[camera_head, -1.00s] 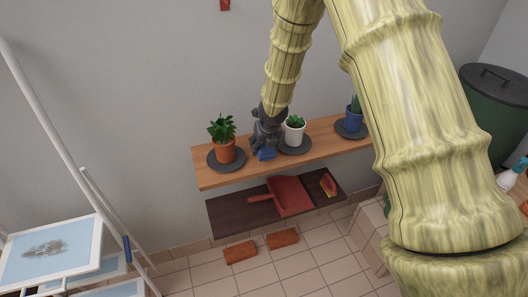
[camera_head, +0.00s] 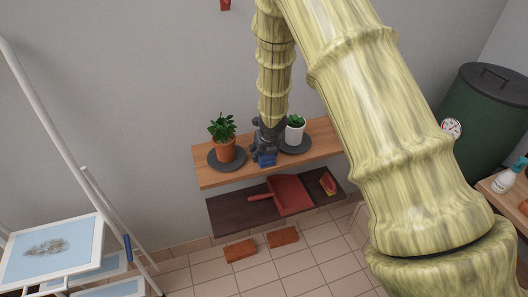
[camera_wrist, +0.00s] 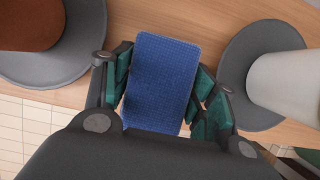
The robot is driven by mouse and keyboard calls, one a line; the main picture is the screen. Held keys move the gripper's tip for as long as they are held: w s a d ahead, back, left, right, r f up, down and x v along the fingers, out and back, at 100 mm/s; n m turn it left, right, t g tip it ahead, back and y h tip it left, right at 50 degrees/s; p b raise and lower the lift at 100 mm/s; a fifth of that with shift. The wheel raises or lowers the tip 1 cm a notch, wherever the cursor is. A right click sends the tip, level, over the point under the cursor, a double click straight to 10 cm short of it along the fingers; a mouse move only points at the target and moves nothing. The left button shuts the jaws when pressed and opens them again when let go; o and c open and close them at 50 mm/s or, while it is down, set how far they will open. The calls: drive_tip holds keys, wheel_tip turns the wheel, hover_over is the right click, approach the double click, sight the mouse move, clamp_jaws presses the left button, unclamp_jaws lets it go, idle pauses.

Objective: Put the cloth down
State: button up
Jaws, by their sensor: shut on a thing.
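The blue cloth (camera_wrist: 160,80) is a small folded rectangle with a woven texture. It sits between the green-padded fingers of my gripper (camera_wrist: 160,95) in the wrist view, with a finger on each side. In the head view my gripper (camera_head: 266,150) is at the wooden shelf, between two potted plants, and the cloth (camera_head: 266,160) shows as a blue patch below it near the shelf's front edge. My gripper is shut on the cloth. I cannot tell whether the cloth touches the shelf.
The upper wooden shelf (camera_head: 205,178) bears an orange pot (camera_head: 226,150) and a white pot (camera_head: 294,133) on dark saucers, close on either side of my gripper. A red dustpan (camera_head: 290,194) lies on the dark lower shelf (camera_head: 228,220). A white drying rack stands at left.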

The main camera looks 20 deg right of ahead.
drive_tip(key=shift+s+f, duration=0.2)
drive_tip(key=shift+f, duration=0.1)
drive_tip(key=o, duration=0.8)
drive_tip(key=shift+c, duration=0.2)
drive_tip(key=o, duration=0.3)
drive_tip(key=shift+f, duration=0.15)
drive_tip(key=shift+o, duration=0.5)
drive_tip(key=shift+w+f, duration=0.1)
drive_tip(key=shift+w, duration=0.05)
drive_tip(key=shift+r, duration=0.3)
drive_tip(key=shift+r, duration=0.5)
drive_tip(key=v, duration=0.3)
drive_tip(key=b+v, duration=0.1)
drive_tip(key=v, duration=0.6)
drive_tip(key=shift+a+r+b, duration=0.2)
drive_tip(key=shift+a+b, duration=0.2)
